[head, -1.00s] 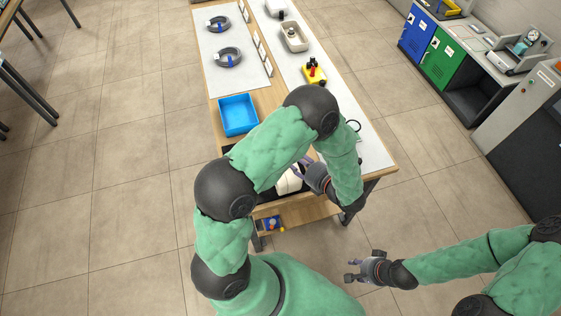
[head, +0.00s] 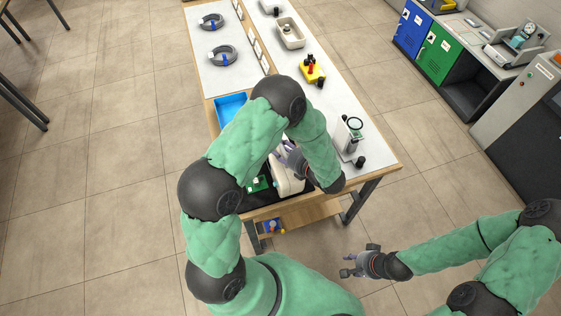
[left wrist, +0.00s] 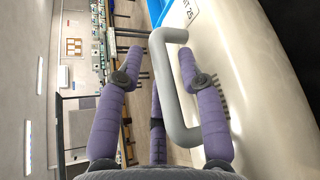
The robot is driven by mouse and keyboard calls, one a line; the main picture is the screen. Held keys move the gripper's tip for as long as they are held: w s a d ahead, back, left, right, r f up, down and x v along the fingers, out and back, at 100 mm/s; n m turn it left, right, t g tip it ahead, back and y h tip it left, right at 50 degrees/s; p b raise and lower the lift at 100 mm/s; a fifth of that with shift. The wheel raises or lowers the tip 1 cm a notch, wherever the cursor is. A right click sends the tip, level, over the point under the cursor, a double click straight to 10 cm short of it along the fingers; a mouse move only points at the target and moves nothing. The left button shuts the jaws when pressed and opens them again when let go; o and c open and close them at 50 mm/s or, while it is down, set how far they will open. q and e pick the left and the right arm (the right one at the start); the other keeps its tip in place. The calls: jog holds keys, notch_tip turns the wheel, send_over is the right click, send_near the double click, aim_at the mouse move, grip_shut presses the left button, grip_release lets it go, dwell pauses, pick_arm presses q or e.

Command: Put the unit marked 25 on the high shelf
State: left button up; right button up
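The cream unit (head: 286,180) stands at the near end of the workbench, partly hidden by my left arm. One finger is between the handle and the body, the other outside with a visible gap. In the head view my left gripper (head: 290,155) is mostly hidden. My right gripper (head: 356,262) is open and empty over the floor. I cannot identify the high shelf.
A blue tray (head: 229,108) is left of my left arm. A stand with a round lens (head: 349,138) and a yellow device (head: 312,72) are on the bench. A lower shelf (head: 305,214) is under its near end. Open floor (head: 110,190) lies to the left.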

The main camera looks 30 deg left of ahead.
pick_arm(q)
jog(key=shift+d, duration=0.1)
jog(key=c, duration=0.8)
grip_shut()
jog(key=shift+r, duration=0.1)
